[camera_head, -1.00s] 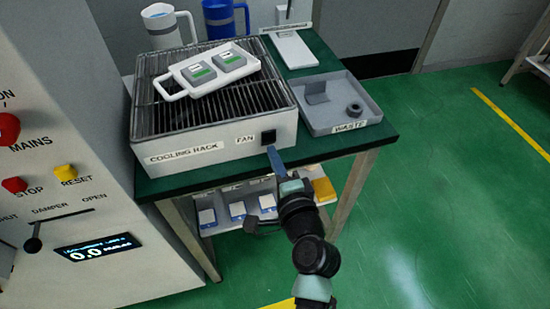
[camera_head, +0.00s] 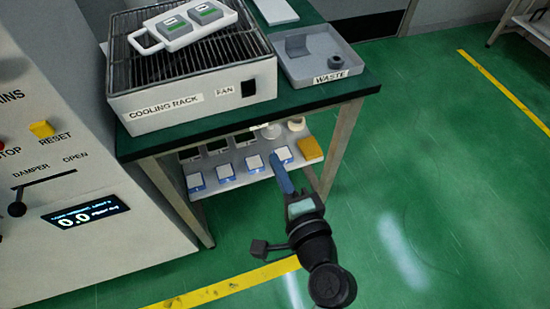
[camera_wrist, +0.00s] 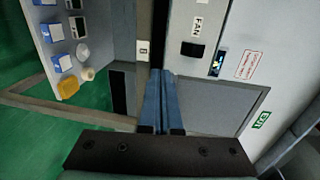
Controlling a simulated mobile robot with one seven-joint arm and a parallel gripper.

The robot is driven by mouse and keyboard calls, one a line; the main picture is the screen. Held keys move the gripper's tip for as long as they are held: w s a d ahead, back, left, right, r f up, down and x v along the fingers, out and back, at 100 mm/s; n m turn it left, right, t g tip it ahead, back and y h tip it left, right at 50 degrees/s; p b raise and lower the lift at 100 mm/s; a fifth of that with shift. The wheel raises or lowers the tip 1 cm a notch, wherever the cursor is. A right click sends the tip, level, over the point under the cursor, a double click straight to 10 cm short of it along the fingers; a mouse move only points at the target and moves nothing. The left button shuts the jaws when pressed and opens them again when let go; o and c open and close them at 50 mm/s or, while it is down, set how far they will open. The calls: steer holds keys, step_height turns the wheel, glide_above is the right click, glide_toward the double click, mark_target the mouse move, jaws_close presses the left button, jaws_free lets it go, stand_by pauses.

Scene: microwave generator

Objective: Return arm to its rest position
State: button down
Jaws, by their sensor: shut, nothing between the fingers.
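My gripper (camera_head: 279,164) is in front of the green-topped table in the head view, with its blue fingers pointing up toward the lower shelf. The fingers are together and hold nothing. In the wrist view my gripper (camera_wrist: 160,74) shows two blue fingers side by side, closed, with nothing at the tips. My arm reaches up from the lower right of the head view. The gripper appears clear of the table (camera_head: 150,143) and its lower shelf, though the exact gap is hard to tell.
The cooling rack (camera_head: 190,104) holds a white tray (camera_head: 150,42) with two grey blocks. A waste tray (camera_head: 345,62) sits right of it. The lower shelf (camera_head: 232,182) carries several small items. The control cabinet (camera_head: 90,240) stands at left. Green floor (camera_head: 440,200) at right is open.

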stand_by(0.4)
steer(key=w+a+r+n+t, duration=0.1)
steer(key=w+r+n, duration=0.15)
steer(key=r, duration=0.65)
steer(key=w+a+r+n+t, duration=0.15)
steer(key=r+n, duration=0.25)
steer(key=r, duration=0.5)
steer(key=w+r+n+t, duration=0.2)
steer(key=r+n, duration=0.2)
steer(key=r, duration=0.5)
steer(key=s+a+r+n+t+h, duration=0.15)
steer(key=s+r+t, duration=0.35)
steer(key=r, duration=0.8)
steer(key=s+d+r+n+t+h, duration=0.1)
steer(key=s+r+n+t+h, duration=0.15)
steer(key=s+r, duration=0.7)
step_height(320, 180, up, 18)
steer(key=w+p, duration=0.2)
steer(key=p, duration=1.3)
steer(key=shift+w+a+f, duration=0.15)
steer(key=shift+w, duration=0.25)
steer(key=shift+n, duration=0.25)
